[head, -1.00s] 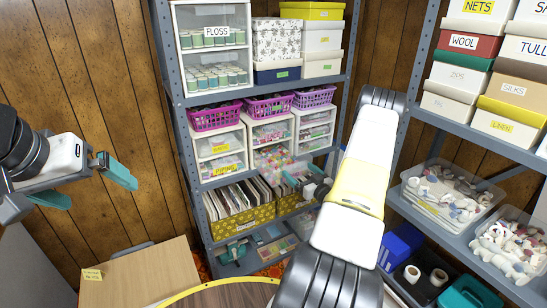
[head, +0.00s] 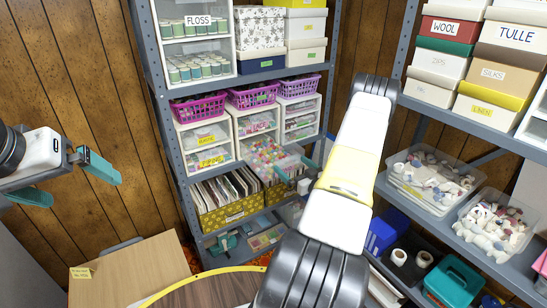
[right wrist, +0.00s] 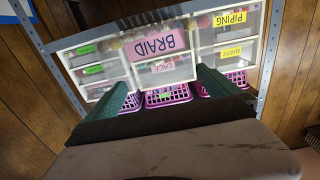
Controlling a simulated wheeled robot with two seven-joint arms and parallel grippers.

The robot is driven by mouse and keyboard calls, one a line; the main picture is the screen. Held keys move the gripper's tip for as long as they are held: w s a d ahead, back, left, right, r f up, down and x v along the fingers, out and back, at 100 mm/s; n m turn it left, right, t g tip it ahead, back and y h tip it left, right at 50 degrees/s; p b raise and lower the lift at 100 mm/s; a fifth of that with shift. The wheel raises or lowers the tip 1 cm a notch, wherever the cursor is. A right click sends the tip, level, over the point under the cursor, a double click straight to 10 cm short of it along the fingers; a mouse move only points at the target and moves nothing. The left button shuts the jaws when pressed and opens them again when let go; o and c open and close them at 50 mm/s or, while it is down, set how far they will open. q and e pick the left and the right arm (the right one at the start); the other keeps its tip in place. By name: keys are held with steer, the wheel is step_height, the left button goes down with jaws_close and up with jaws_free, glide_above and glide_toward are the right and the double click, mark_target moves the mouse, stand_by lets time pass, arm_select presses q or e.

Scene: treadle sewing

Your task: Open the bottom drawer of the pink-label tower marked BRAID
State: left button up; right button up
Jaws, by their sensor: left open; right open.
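The pink-label tower (head: 233,128) is the middle of three small drawer towers on the shelf. Its bottom drawer (head: 268,153) is pulled out, with colourful contents showing from above. The right wrist view is upside down and shows the pink BRAID label (right wrist: 153,44) on the drawer front, with the pink LACE label (right wrist: 163,67) on the drawer above. My right gripper (right wrist: 160,88) is open in front of the tower, its two fingers apart; whether it touches the drawer cannot be told. In the head view my right arm partly hides it. My left gripper (head: 85,190) is open and empty at the left.
A yellow-label tower (head: 203,143) stands left of it and another tower (head: 300,118) right. Purple baskets (head: 253,95) sit on top. Patterned boxes of sleeves (head: 232,210) fill the shelf below. A wooden table (head: 130,270) stands at front left.

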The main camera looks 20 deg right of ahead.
steer(key=s+d, duration=0.1)
steer(key=s, duration=0.6)
steer(key=shift+s, duration=0.35)
steer(key=w+a+r+n+g+h, duration=0.1)
steer(key=w+r+n+g, duration=0.15)
steer(key=w+r, duration=0.55)
steer(key=a+r+m+g+h, duration=0.25)
steer(key=a+r+g, duration=0.2)
steer(key=r, duration=0.65)
steer(key=s+a+r+g+y, duration=0.1)
steer(key=s+a+r, duration=0.2)
steer(key=s+a, duration=0.4)
steer(key=s+a+r+g+y, duration=0.1)
steer(key=s+a+r+g, duration=0.1)
steer(key=s+a+r, duration=0.2)
steer(key=s+a+r+m+g+y, duration=0.1)
steer(key=s+a+r, duration=0.2)
steer(key=s+a, duration=0.7)
steer(key=s, duration=0.5)
steer(key=shift+s+a+r+g, duration=0.15)
steer(key=shift+a+r+g, duration=0.05)
steer(key=shift+r+g, duration=0.15)
